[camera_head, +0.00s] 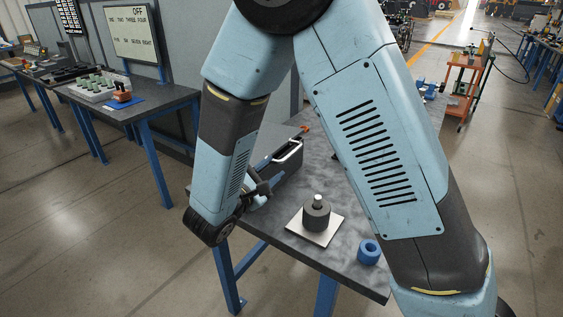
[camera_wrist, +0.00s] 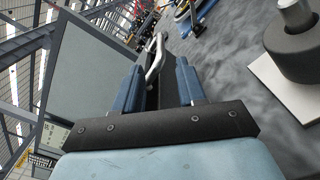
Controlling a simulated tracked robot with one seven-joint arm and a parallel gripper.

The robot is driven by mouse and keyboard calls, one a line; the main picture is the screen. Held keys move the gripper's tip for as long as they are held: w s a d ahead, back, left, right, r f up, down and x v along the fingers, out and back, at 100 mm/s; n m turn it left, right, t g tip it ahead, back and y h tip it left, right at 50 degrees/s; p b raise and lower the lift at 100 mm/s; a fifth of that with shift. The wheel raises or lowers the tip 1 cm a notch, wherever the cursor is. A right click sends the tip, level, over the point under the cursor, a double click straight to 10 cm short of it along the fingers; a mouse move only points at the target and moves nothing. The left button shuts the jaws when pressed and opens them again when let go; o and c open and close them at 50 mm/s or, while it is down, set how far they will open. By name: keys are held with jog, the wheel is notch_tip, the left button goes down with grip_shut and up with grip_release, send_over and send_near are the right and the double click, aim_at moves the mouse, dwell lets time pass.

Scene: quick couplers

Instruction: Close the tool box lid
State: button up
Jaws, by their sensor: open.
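The dark tool box (camera_head: 283,166) stands at the back left of the near table, partly hidden behind my arm in the head view. A pale, bent handle-like bar (camera_head: 289,151) shows at its top. My gripper (camera_head: 266,186) is at the box's near left end, pointing towards it. In the wrist view my gripper (camera_wrist: 160,78) has its two blue fingers apart. A silver bar (camera_wrist: 154,60) and a dark strip show between and beyond the fingers. Whether the fingers touch the box is unclear. I cannot make out the lid's position.
A dark cylinder with a light peg (camera_head: 316,214) stands on a white plate (camera_head: 307,236) on the table. A blue ring (camera_head: 369,251) lies near the front edge. The tabletop between box and plate is clear. A grey partition (camera_wrist: 88,70) shows left in the wrist view.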

aim_at(293, 150)
jog(key=v, duration=0.4)
jog(key=shift+s+a, duration=0.2)
jog(key=shift+s, duration=0.1)
